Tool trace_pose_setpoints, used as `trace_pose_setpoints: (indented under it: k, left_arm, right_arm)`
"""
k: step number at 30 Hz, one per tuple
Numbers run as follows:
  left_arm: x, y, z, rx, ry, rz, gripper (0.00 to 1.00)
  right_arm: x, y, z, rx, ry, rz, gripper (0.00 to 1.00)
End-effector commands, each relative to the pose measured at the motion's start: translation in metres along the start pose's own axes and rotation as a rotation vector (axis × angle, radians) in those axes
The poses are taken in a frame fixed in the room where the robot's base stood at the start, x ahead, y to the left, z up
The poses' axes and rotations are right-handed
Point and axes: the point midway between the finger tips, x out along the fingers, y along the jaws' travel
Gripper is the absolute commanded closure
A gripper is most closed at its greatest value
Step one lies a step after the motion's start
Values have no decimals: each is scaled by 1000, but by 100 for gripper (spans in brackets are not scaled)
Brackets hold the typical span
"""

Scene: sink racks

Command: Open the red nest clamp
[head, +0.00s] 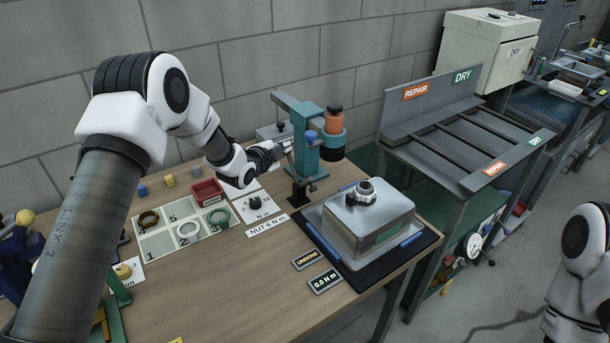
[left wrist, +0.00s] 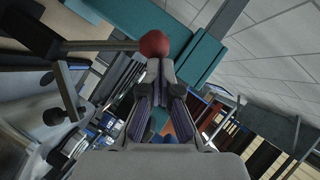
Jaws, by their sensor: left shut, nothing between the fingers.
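My left gripper (head: 284,148) is shut and empty, close in front of the teal press-like stand on the bench. In the left wrist view my shut fingers (left wrist: 160,72) point at a red ball knob (left wrist: 154,44). The knob is at the end of a dark lever bar (left wrist: 100,46), which runs left to an upright part. The fingertips are at or just short of the knob; I cannot tell whether they touch. In the head view a dark clamp-like piece (head: 299,192) stands below my gripper, and the red knob cannot be made out there. My right gripper is out of view.
A metal box (head: 368,220) with a fitting on top sits on a black tray (head: 345,272) at right. A ring tray (head: 157,246) and red bin (head: 207,193) lie left. The front bench is mostly clear.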

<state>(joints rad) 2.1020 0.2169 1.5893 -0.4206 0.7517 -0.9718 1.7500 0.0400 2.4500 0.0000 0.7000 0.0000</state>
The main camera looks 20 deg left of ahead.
Motion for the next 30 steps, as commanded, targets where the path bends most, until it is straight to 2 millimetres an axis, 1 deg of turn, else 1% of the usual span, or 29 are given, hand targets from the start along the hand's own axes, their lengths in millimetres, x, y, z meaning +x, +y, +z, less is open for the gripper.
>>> trace_pose_setpoints:
  k: [1, 3, 12, 30]
  left_arm:
    - [4, 2, 6, -1, 0, -3, 100]
    - [7, 1, 10, 1, 0, -3, 100]
    - [15, 0, 22, 1, 1, -3, 100]
    - [16, -1, 24, 2, 0, -2, 100]
  right_arm:
    - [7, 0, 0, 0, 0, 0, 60]
    - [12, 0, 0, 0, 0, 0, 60]
    - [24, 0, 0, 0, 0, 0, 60]
    - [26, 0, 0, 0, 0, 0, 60]
